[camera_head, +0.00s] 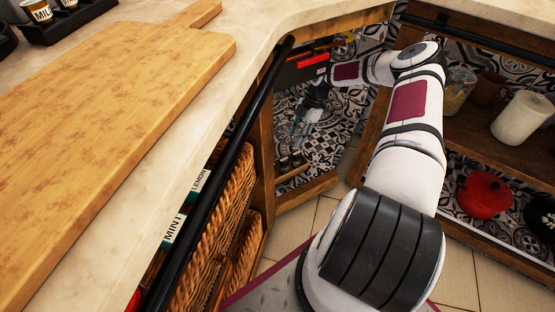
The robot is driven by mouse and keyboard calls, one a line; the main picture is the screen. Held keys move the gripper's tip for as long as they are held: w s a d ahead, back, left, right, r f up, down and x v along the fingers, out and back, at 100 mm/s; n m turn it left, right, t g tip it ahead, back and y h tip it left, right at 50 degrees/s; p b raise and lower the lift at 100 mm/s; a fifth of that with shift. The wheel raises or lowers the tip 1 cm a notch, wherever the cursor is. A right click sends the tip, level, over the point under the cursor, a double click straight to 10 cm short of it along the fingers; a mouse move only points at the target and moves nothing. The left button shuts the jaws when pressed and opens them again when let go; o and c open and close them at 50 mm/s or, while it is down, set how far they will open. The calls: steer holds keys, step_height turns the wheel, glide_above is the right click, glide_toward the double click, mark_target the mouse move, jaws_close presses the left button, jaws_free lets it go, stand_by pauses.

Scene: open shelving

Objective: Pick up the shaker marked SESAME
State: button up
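No label reading SESAME can be read in the head view.
The worktop edge and black rail (222,180) run left of my arm. A cutting board (110,95) lies on top. Wicker baskets (228,195) sit below. On the right shelves are a white cylinder (521,118) and a red object (485,194).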

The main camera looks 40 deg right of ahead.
mark_target(285, 159)
steer(key=b+x, duration=0.3)
steer(key=x, duration=1.1)
steer(key=shift+w+d, duration=0.1)
steer(key=shift+r, duration=0.1)
steer(key=c, duration=0.8)
steer(key=shift+c, duration=0.2)
steer(key=shift+r, duration=0.25)
